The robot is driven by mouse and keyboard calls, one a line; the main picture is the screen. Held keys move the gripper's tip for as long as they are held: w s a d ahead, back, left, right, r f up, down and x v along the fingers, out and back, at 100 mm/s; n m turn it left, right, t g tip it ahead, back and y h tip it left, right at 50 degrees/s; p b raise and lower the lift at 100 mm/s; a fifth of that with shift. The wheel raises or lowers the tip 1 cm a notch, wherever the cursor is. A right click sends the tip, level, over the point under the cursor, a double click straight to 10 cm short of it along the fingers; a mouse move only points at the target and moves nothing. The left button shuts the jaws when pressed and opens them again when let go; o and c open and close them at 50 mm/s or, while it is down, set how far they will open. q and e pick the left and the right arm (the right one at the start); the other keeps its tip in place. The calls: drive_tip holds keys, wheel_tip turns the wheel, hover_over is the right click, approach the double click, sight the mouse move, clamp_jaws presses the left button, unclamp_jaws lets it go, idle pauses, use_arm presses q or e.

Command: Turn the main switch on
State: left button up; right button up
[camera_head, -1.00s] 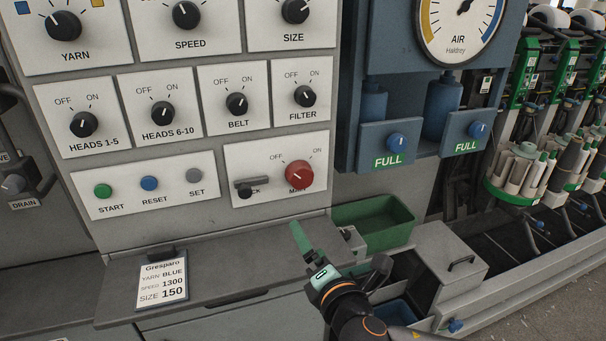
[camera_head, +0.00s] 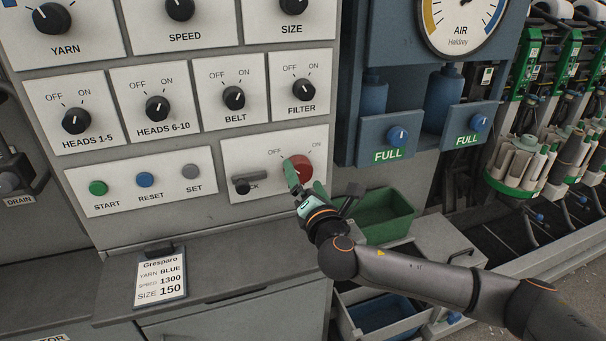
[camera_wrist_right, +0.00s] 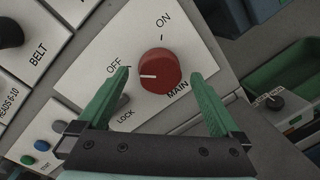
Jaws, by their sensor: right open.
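The red round main switch (camera_head: 303,165) sits on a white plate (camera_head: 233,152) marked OFF, ON and MAIN. It also shows in the right wrist view (camera_wrist_right: 160,72), where its white mark points left, towards the OFF side. My right gripper (camera_head: 304,181) is open in front of the switch. In the wrist view its green fingertips (camera_wrist_right: 160,77) stand on either side of the knob, with gaps on both sides. A dark lock lever (camera_head: 243,186) is left of the switch; its LOCK label is partly covered in the head view. My left gripper is not in view.
A row of black OFF/ON knobs, including FILTER (camera_head: 303,90), is above the switch. Start, reset and set buttons (camera_head: 145,180) are to its left. A grey ledge (camera_head: 225,275) with a card (camera_head: 161,279) and a green bin (camera_head: 385,230) are below.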

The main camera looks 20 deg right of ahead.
drive_tip(key=shift+w, duration=0.9)
drive_tip(key=c, duration=1.3)
drive_tip(key=shift+c, duration=0.2)
